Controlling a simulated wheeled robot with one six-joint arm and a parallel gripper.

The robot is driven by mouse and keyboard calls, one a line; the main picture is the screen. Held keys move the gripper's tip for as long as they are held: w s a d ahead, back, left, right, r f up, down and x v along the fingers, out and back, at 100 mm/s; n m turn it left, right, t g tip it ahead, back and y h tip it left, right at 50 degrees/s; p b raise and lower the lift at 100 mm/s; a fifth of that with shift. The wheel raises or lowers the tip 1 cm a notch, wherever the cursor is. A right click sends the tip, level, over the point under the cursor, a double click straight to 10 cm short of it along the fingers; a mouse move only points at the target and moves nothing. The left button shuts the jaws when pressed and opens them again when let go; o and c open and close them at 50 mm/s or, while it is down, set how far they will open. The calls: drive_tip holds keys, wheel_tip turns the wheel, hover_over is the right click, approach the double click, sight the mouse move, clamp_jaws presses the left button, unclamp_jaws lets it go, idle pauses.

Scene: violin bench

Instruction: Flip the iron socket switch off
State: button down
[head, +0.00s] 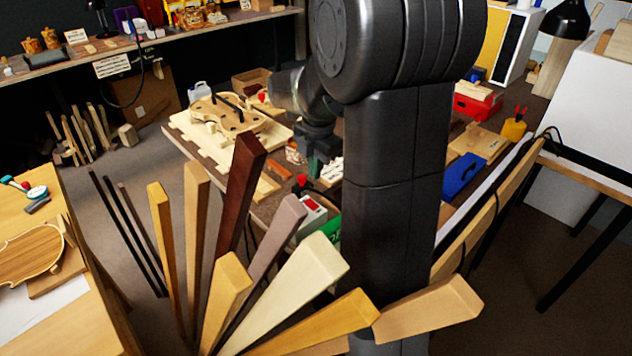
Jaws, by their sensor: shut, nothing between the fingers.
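I cannot make out the iron socket switch for certain. A small pale box with a red patch on top (312,204) sits at the near edge of the middle bench, and it may be a socket or a controller. Any switch position on it is too small to read. My gripper (314,167) is low over the middle bench, just behind that box. It is shut and looks empty. My own arm hides part of the bench around it, and I cannot tell whether the fingertips touch anything.
Several upright wood sticks (240,195) fan out in front of the bench. A violin body (228,115) lies at the bench's left end. A blue box (463,175), a red box (478,106) and a yellow holder (513,130) stand to the right. Open floor shows at left.

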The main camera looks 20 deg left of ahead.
wheel_tip(320, 180, up, 4)
hover_over(309, 202)
drive_tip(key=d, duration=0.2)
drive_tip(key=shift+s+d+r, duration=0.15)
drive_tip(key=shift+s+d, duration=0.05)
drive_tip(key=shift+s, duration=0.15)
drive_tip(key=shift+p, duration=0.35)
drive_tip(key=p, duration=0.3)
drive_tip(key=r+p, duration=0.1)
drive_tip(key=p, duration=0.3)
drive_tip(key=shift+w+a, duration=0.15)
drive_tip(key=shift+a, duration=0.15)
drive_tip(key=p, duration=0.6)
drive_tip(key=shift+f, duration=0.2)
drive_tip(key=shift+f, duration=0.25)
drive_tip(key=f+p, duration=0.1)
drive_tip(key=f, duration=0.3)
drive_tip(key=a+f, duration=0.1)
drive_tip(key=f, duration=0.4)
drive_tip(key=f+p, duration=0.1)
drive_tip(key=f, duration=0.3)
drive_tip(key=shift+w+a+f+p, duration=0.2)
drive_tip(key=shift+a+f+p, duration=0.1)
drive_tip(key=shift+f, duration=0.1)
